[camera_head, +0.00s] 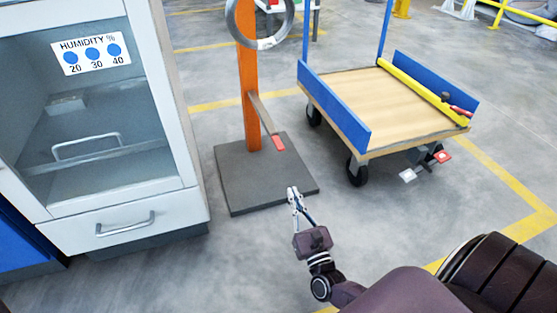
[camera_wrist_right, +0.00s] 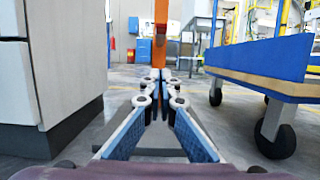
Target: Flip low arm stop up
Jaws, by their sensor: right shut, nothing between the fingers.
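An orange post (camera_head: 248,95) stands on a dark square base plate (camera_head: 245,190). A grey low arm with a red tip (camera_head: 278,143) hangs from the post, slanting down and to the right. My right gripper (camera_head: 293,190) is shut and empty over the front right part of the base plate, in front of and apart from the red tip. In the right wrist view the closed fingertips (camera_wrist_right: 161,76) point at the orange post (camera_wrist_right: 161,20) and cover its lower part. I cannot make out the red tip there. My left gripper is out of view.
A grey metal ring (camera_head: 262,40) hangs high at the post. A cabinet (camera_head: 130,225) with a drawer stands left. A wheeled cart (camera_head: 375,105) with blue sides stands right; it also shows in the right wrist view (camera_wrist_right: 265,58). Floor in front is clear.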

